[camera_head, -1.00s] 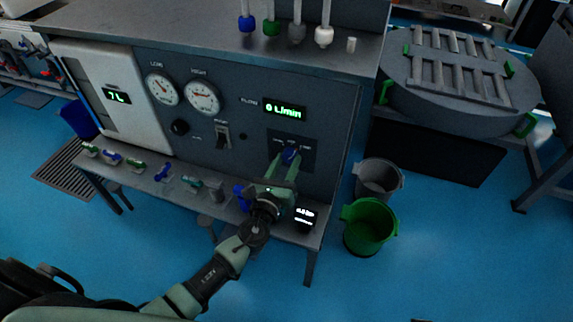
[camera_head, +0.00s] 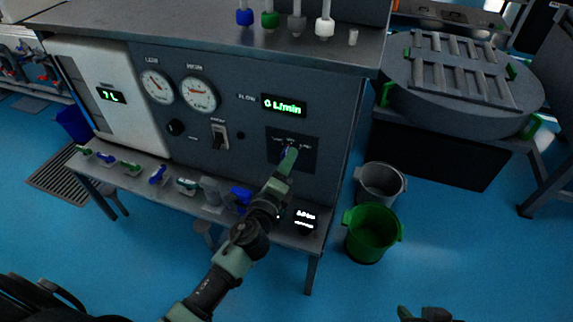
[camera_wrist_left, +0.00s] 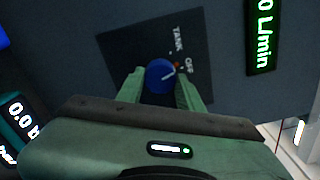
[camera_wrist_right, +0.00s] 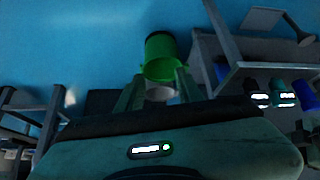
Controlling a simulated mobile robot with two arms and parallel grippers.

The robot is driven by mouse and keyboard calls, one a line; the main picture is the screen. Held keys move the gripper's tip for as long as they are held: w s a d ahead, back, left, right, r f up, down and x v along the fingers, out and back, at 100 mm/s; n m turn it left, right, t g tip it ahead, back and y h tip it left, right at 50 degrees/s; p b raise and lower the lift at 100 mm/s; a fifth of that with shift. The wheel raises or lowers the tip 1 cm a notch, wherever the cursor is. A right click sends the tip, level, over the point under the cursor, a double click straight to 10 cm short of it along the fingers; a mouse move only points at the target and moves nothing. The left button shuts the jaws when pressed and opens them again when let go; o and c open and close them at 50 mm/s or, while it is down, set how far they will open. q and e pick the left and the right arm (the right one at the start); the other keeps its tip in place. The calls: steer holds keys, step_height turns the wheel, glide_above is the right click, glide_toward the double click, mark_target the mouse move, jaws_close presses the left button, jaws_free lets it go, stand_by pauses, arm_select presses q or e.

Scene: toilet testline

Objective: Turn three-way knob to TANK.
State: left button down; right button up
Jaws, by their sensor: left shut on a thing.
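The blue three-way knob (camera_wrist_left: 160,75) sits on a dark square plate (camera_wrist_left: 115,45) with the labels TANK and OFF readable in the left wrist view. Its white mark points right in that view, toward the side near OFF; the exact setting is hard to tell. My left gripper (camera_wrist_left: 159,92) has one finger on each side of the knob and is shut on it. In the head view the left gripper (camera_head: 290,156) covers most of the knob and part of the plate (camera_head: 307,150). My right gripper (camera_wrist_right: 160,90) is open and empty, away from the panel.
The flow display (camera_head: 284,106) is above the plate. Several valves and fittings lie on the shelf (camera_head: 135,184) below, with a small lit display (camera_head: 305,217) at its right. A grey bucket (camera_head: 381,183) and green bucket (camera_head: 371,232) stand on the floor.

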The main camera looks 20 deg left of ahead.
arm_select(q)
steer(key=shift+n, duration=3.2)
arm_select(e)
steer(key=shift+w+a+r+t, duration=0.15)
steer(key=shift+w+r+t, duration=0.1)
steer(key=shift+w, duration=0.15)
steer(key=shift+w+a+r+t, duration=0.15)
steer(key=shift+w+t, duration=0.1)
steer(key=shift+w, duration=0.15)
arm_select(q)
steer(key=c, duration=0.9)
jaws_free()
steer(key=shift+s, duration=0.1)
arm_select(e)
steer(key=shift+d, duration=0.1)
